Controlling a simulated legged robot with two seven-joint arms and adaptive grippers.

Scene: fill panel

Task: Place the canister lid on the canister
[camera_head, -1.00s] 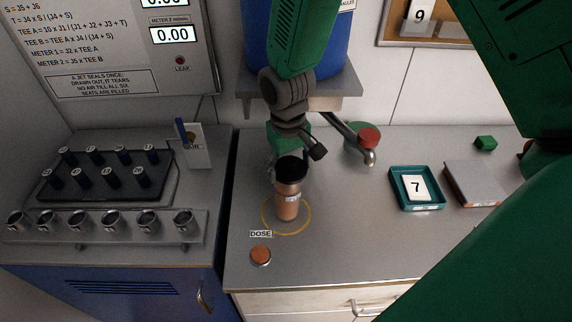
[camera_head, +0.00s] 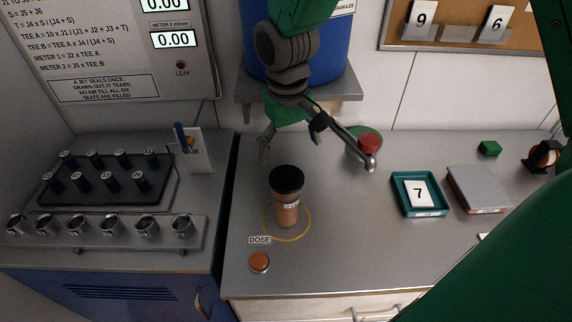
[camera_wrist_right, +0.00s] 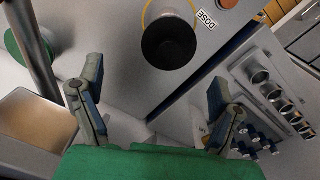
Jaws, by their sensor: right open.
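The canister (camera_head: 287,213) is a copper-brown cylinder with a small label, standing upright inside a yellow ring on the counter. A wide black round piece (camera_head: 287,179) sits on its top. From above, in the right wrist view, this piece (camera_wrist_right: 169,42) looks dark and hollow, and I cannot tell whether it is a lid or an open rim. A green disc (camera_head: 361,133) lies on the counter behind the spout; I cannot tell whether it is the canister lid. My right gripper (camera_head: 288,147) is open and empty, above and behind the canister, apart from it. My left gripper is out of view.
A teal tray (camera_head: 407,207) and a flat scale (camera_head: 477,190) stand at the right. An orange dose button (camera_head: 259,261) is in front. The counter between canister and tray is clear.

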